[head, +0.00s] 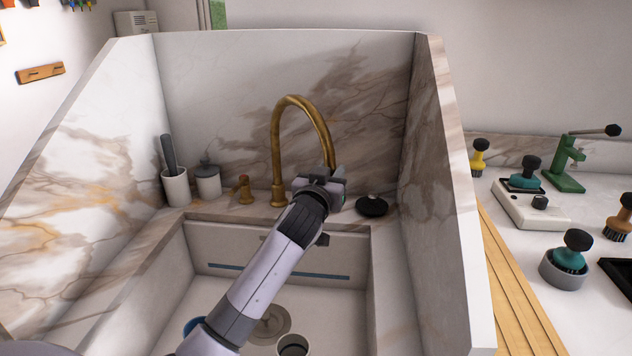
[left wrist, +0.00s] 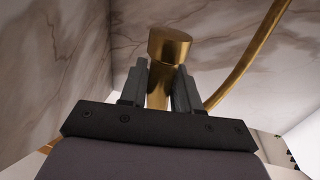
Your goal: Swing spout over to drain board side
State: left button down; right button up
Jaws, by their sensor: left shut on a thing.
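The brass gooseneck spout (head: 290,101) rises from the back ledge of the sink, and its free end points to the right in the head view. My left gripper (head: 322,180) is at that free end, shut on it. In the left wrist view the spout's brass end (left wrist: 168,48) stands between the two fingers (left wrist: 159,88), and the rest of the spout curves off at upper right. In the head view the gripper hides the spout's tip. My right gripper is in neither view.
Marble walls (head: 430,150) stand behind and beside the sink. A black round item (head: 371,205) lies on the ledge right of the gripper. A brass pump (head: 243,188) and pots (head: 175,187) stand left. Wooden slats (head: 515,285) lie beyond the right wall. A cup (head: 293,345) sits in the basin.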

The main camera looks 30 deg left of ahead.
pick_arm(q)
jog(key=shift+w+d, duration=0.3)
jog(key=shift+w, duration=0.3)
jog(key=c, duration=1)
grip_release()
jog(key=shift+o, duration=0.2)
jog(key=shift+s, duration=0.1)
jog(key=v, duration=0.7)
jog(key=shift+b, duration=0.3)
